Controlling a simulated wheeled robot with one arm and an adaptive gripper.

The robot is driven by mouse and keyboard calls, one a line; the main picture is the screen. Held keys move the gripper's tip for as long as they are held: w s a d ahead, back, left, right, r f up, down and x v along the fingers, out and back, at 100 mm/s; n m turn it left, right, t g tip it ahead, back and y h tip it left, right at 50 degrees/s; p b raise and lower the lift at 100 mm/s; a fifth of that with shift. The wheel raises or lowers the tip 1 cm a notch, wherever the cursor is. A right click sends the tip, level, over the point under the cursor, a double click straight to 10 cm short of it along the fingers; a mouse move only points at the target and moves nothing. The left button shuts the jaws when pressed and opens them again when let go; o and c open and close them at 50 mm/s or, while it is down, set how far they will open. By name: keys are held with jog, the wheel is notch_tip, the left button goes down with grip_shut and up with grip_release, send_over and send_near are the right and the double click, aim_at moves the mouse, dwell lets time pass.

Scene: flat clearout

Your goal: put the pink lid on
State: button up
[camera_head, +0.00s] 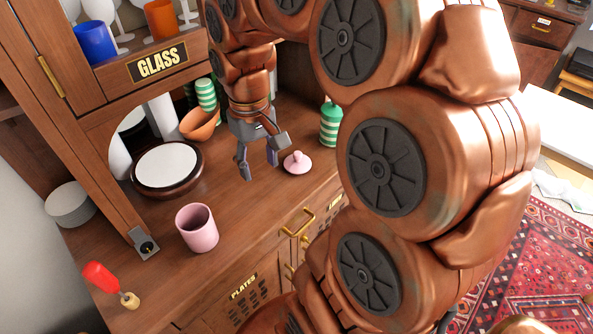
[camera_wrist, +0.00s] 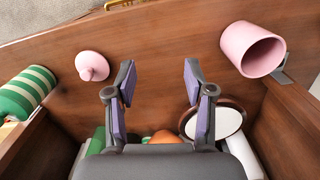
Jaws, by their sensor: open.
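The pink lid (camera_head: 297,162), round with a knob on top, lies on the wooden counter, right of my gripper (camera_head: 257,165). It also shows in the wrist view (camera_wrist: 91,66), left of the fingers. The pink canister (camera_head: 197,228) stands upright and uncovered on the counter, nearer the front and left of the lid. In the wrist view the canister (camera_wrist: 252,50) is at the upper right. My gripper (camera_wrist: 158,85) is open and empty above the counter, with nothing between its fingers, apart from both lid and canister.
A green-striped jar (camera_head: 330,125) stands behind the lid. An orange bowl (camera_head: 200,124) and a white-topped round stand (camera_head: 166,166) are at the back. The glass cabinet (camera_head: 158,62) overhangs the left. Counter between canister and lid is clear.

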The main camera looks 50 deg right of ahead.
aim_at(298, 153)
jog(key=shift+w+d+f+m+t+b, duration=0.1)
jog(key=shift+w+d+f+m+b, duration=0.65)
jog(key=shift+d, duration=1.8)
jog(key=shift+w+d+f+m+t+b, duration=0.1)
jog(key=shift+d+f, duration=1.1)
jog(key=shift+d, duration=1.35)
jog(key=shift+w+d+f+m+t+b, duration=0.1)
jog(key=shift+w+d+f+m+b, duration=0.65)
jog(key=shift+d, duration=1.8)
jog(key=shift+s+f+n+p, duration=0.15)
jog(key=shift+f+n+p, duration=0.15)
jog(key=shift+f+p, duration=0.5)
jog(key=shift+w+f+p, duration=0.2)
jog(key=shift+f+p, duration=0.05)
jog(key=shift+f, duration=0.8)
jog(key=shift+w+f+p, duration=0.15)
jog(key=shift+f+p, duration=0.1)
jog(key=shift+f, duration=0.8)
grip_shut()
